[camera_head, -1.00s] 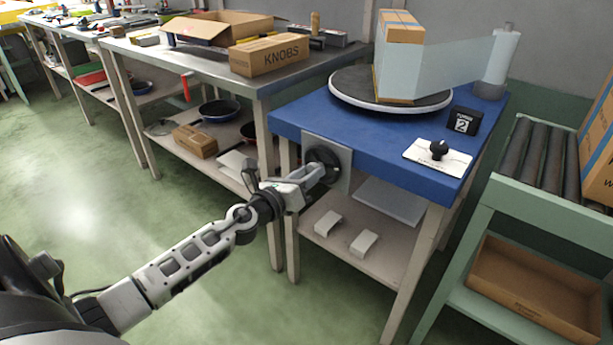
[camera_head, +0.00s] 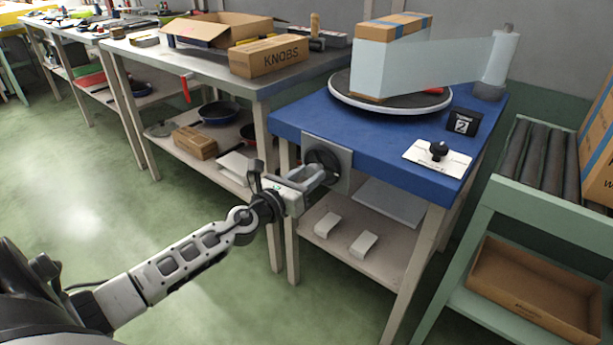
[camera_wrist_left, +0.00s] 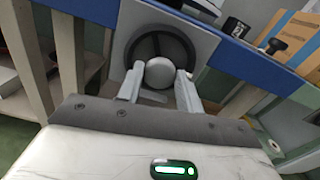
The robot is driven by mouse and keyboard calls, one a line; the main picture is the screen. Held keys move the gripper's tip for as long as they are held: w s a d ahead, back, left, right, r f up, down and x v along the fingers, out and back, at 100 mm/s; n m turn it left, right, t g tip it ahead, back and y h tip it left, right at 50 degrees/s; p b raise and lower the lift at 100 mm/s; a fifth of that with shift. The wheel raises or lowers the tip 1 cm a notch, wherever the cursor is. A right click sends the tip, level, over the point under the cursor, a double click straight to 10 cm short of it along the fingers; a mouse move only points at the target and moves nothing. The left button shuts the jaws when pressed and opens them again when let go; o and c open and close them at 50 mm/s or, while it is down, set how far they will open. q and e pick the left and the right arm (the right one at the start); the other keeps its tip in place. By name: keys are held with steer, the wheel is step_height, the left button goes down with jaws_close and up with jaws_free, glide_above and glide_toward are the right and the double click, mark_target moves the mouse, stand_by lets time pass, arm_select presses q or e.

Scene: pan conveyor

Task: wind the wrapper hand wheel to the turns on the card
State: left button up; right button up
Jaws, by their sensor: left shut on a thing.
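The black hand wheel (camera_head: 323,163) sits on a grey plate at the front left of the blue wrapper table (camera_head: 385,150). My left gripper (camera_head: 318,176) reaches it from the left. In the left wrist view, its fingers are shut on the wheel's round grey knob (camera_wrist_left: 160,73), in front of the wheel rim (camera_wrist_left: 181,47). The turntable (camera_head: 352,98) carries a carton (camera_head: 410,25) with film (camera_head: 440,62) stretched from it to the film roll (camera_head: 499,60). The black card (camera_head: 461,123) reads 2. My right gripper is not in view.
A white plate with a black knob (camera_head: 438,150) lies on the blue table. A roller conveyor (camera_head: 548,160) stands at right. A workbench with a KNOBS box (camera_head: 278,56) stands at left. The green floor at lower left is clear.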

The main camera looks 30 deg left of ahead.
arm_select(q)
steer(key=o, duration=1)
steer(key=shift+s, duration=0.1)
steer(key=s+b, duration=0.1)
steer(key=s, duration=0.4)
steer(key=s+a+b, duration=0.1)
steer(key=s+b, duration=0.1)
steer(key=s, duration=0.3)
steer(key=s+b, duration=0.1)
steer(key=s, duration=0.4)
steer(key=shift+s+a, duration=0.15)
steer(key=shift+s, duration=0.25)
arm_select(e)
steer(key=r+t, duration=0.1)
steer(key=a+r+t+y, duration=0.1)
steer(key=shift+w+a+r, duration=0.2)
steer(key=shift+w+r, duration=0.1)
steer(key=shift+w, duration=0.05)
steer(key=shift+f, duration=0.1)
